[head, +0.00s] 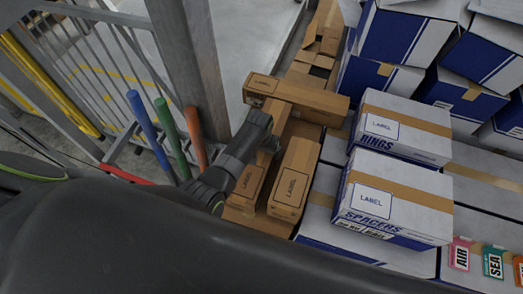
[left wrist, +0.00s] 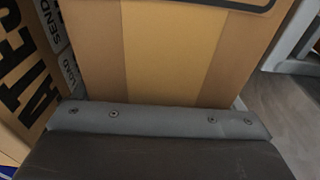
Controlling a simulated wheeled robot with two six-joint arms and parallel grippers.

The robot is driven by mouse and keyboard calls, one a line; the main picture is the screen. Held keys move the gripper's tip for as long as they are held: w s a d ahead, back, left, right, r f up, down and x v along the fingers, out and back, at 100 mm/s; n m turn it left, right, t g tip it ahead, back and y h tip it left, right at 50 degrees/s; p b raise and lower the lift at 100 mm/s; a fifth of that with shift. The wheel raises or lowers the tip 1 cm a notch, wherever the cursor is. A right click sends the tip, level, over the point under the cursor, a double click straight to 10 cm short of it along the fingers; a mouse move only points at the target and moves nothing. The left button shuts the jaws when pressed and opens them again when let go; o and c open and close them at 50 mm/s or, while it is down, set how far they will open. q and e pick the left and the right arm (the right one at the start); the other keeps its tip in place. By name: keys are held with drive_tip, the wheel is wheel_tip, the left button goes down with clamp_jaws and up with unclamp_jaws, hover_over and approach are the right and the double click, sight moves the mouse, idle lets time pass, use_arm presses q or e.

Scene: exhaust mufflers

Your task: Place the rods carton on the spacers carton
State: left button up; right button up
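The white and blue spacers carton (head: 388,206), with tan tape, sits on other white cartons at the right of the head view. Several long brown cartons lie left of it. One brown carton (head: 310,100) lies crosswise on top, and two more, a middle one (head: 292,182) and a left one (head: 248,186), lie nearer me. No rods name is readable. My left gripper (head: 266,132) is at the brown cartons, just below the crosswise one. The left wrist view shows a brown taped carton face (left wrist: 175,55) close against the gripper. Its fingers cannot be made out. My right gripper is not in view.
The rings carton (head: 402,128) stands directly behind the spacers carton. More blue and white cartons (head: 410,35) are stacked at the back right. Blue, green and orange posts (head: 167,130) and a grey metal column (head: 190,60) stand left of my arm. Grey floor shows behind.

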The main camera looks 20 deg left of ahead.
use_arm(q)
drive_tip(key=c, duration=0.9)
drive_tip(key=shift+w+r, duration=0.1)
drive_tip(key=shift+w, duration=0.05)
drive_tip(key=shift+c, duration=1)
drive_tip(key=shift+r, duration=0.1)
drive_tip(key=shift+r, duration=0.75)
wheel_tip(320, 180, up, 13)
drive_tip(key=b, duration=0.3)
